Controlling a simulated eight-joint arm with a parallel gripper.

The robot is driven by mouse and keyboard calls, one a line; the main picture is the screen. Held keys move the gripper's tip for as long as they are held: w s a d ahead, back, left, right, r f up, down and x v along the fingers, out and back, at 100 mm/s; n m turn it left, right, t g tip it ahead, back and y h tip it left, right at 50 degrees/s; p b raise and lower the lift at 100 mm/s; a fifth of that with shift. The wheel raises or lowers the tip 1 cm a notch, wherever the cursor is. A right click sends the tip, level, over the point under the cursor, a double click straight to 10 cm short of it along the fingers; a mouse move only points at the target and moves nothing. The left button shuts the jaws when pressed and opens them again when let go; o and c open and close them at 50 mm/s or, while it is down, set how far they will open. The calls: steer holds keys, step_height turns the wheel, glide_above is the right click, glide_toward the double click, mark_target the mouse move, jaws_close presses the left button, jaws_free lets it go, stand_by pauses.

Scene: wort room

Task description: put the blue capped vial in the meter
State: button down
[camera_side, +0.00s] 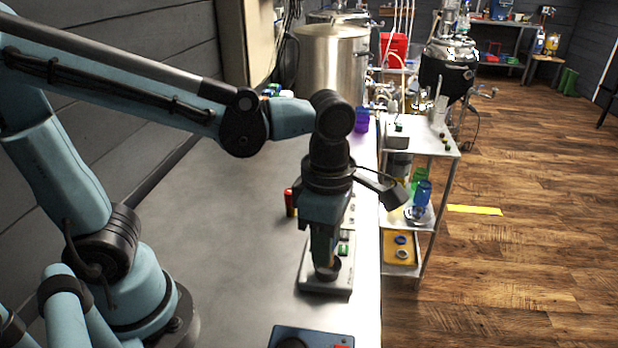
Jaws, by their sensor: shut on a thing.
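My gripper (325,262) points straight down and is shut on what I take to be the blue capped vial, which the fingers hide. I cannot make out its cap or its lower end. The meter appears to be the flat pale grey device (312,283) with small green parts on top, on the bench under my gripper. My fingertips are at or just above a dark round spot on the meter's near end. I cannot tell whether the vial is inside it or touching it.
A blue box (300,338) with a dark knob is at the front edge. A purple container (362,122) stands farther back. A shelved cart (432,142) stands right.

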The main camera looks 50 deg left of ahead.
steer(key=w+a+f, duration=0.2)
steer(key=w+a, duration=0.1)
steer(key=shift+w+f, duration=0.1)
steer(key=shift+f, duration=2.25)
steer(key=shift+f, duration=0.45)
steer(key=shift+w+f, duration=0.1)
steer(key=shift+f, duration=0.05)
steer(key=c, duration=0.9)
jaws_free()
steer(key=shift+o, duration=0.2)
step_height(320, 180, up, 13)
steer(key=a+f+m+t, duration=0.1)
steer(key=a+m+t, duration=0.2)
steer(key=m, duration=0.9)
steer(key=s+a+f+m+t, duration=0.1)
steer(key=a+m+t, duration=0.3)
steer(key=m, duration=0.8)
steer(key=shift+a+f+m, duration=0.4)
steer(key=shift+a+f, duration=0.15)
steer(key=shift+f, duration=0.15)
